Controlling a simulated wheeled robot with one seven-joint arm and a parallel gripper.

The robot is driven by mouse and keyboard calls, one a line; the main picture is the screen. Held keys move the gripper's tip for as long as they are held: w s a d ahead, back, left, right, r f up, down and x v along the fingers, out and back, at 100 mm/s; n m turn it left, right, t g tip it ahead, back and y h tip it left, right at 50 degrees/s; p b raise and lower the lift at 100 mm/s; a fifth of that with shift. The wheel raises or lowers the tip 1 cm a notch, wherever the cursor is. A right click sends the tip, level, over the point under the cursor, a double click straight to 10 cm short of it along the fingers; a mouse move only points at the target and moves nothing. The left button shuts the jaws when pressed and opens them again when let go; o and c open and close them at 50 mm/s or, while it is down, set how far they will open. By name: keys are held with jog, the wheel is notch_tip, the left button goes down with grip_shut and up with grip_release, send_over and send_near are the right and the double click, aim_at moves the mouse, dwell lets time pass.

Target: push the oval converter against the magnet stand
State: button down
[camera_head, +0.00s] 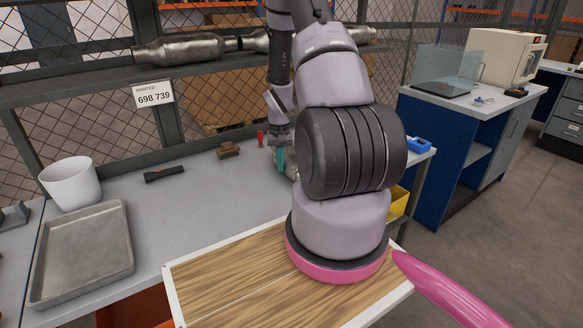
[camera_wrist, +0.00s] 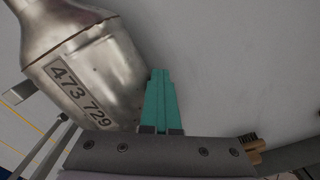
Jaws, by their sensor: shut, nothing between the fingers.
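The converter (camera_wrist: 92,70), a shiny metal body with a tapered neck and a label reading 473 729, fills the upper left of the wrist view. My gripper (camera_wrist: 160,74) has teal fingers that are shut and empty, at the converter's right side. I cannot tell whether they touch it. In the head view my gripper (camera_head: 280,158) points down at the grey bench, and my arm hides nearly all of the converter. I cannot make out the magnet stand for certain; a grey flat piece (camera_wrist: 19,92) and a rod show left of the converter in the wrist view.
A wooden brush (camera_head: 229,150), a red-handled item (camera_head: 260,138) and a black tool (camera_head: 164,174) lie on the bench. A white bin (camera_head: 70,183) and an empty grey tray (camera_head: 128,243) stand at the left.

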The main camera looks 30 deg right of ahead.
jog(key=shift+d, duration=0.95)
jog(key=shift+a, duration=0.15)
jog(key=shift+a, duration=1.1)
notch_tip(320, 180, up, 12)
dwell(0.4)
